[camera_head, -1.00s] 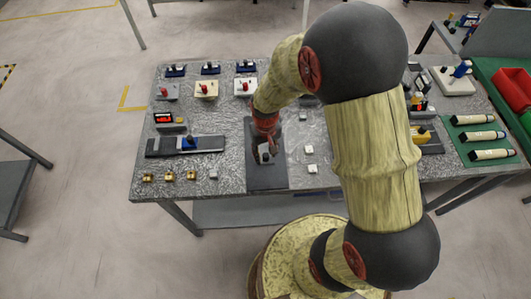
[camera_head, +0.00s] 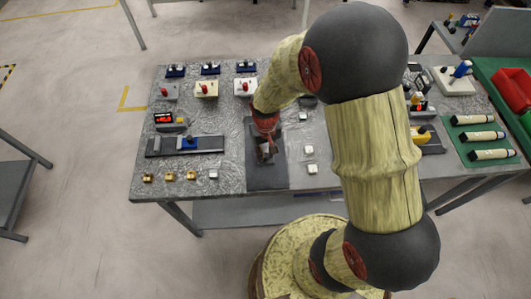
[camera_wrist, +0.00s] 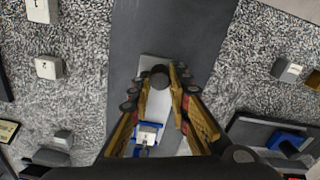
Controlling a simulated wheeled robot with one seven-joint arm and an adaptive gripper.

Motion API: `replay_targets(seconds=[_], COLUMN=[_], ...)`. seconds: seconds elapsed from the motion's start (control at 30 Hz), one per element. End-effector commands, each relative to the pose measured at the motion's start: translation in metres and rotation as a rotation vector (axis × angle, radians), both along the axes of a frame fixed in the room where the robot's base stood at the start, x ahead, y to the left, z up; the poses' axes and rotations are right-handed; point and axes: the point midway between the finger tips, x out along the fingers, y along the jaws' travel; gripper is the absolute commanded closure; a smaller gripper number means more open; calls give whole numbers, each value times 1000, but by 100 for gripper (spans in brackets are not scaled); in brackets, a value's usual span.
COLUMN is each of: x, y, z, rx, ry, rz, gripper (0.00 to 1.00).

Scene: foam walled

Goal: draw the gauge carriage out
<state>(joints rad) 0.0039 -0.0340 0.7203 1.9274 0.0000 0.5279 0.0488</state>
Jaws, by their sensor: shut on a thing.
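The gauge carriage looks like a pale grey slab (camera_wrist: 160,62) with a round dark knob (camera_wrist: 159,76), lying on a long dark plate (camera_wrist: 172,30) in the wrist view. My gripper (camera_wrist: 160,82) is shut on the knob, one finger on each side. A blue and white part (camera_wrist: 148,133) of the piece shows between the fingers, nearer the wrist. In the head view my gripper (camera_head: 265,148) is low over the dark plate (camera_head: 266,178), at the middle of the bench. My fingers hide much of the carriage there.
A dark rail (camera_head: 160,147) with a blue slider (camera_head: 188,142) and a red-lit display (camera_head: 164,118) stand to the left. Small white blocks (camera_head: 309,150) lie to the right. Brass pieces (camera_head: 170,176) are at the front left. The plate's near end is bare.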

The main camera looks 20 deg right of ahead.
Motion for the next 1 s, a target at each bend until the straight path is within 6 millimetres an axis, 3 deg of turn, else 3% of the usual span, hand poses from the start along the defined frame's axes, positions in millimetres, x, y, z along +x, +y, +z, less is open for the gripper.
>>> replay_targets(seconds=[0.27,0.6,0.7,1.0], x=[-10,-95,-113,-125], y=[4,32,37,41], z=[1,3,2,0], rx=[0,0,0,0], ry=[1,1,0,-1], rz=[2,4,3,0], gripper=[100,100,100,100])
